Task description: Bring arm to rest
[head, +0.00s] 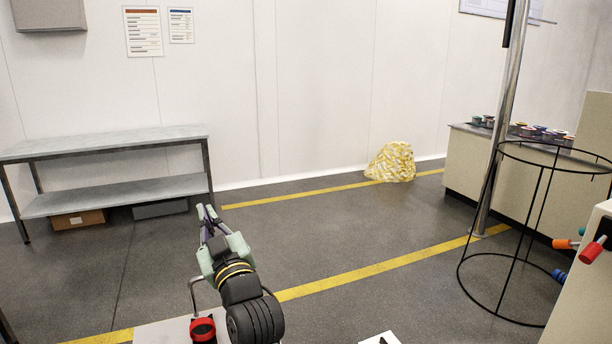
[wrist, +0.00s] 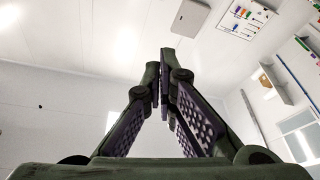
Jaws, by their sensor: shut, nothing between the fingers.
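My gripper (head: 206,211) is at the end of my raised arm, low and left of centre in the head view. Its pale green fingers point up and away from me, toward the metal bench. In the wrist view the gripper (wrist: 164,75) fills the lower middle, its dark fingers converging at their tips with nothing between them. Behind the fingers the wrist view shows only ceiling and upper walls. My gripper touches nothing in sight.
A grey two-level bench (head: 110,146) stands at the left wall. A yellowish bundle (head: 392,162) lies by the far wall. A black wire frame (head: 516,240) and a counter (head: 470,165) stand right. Grey floor with yellow lines is open between.

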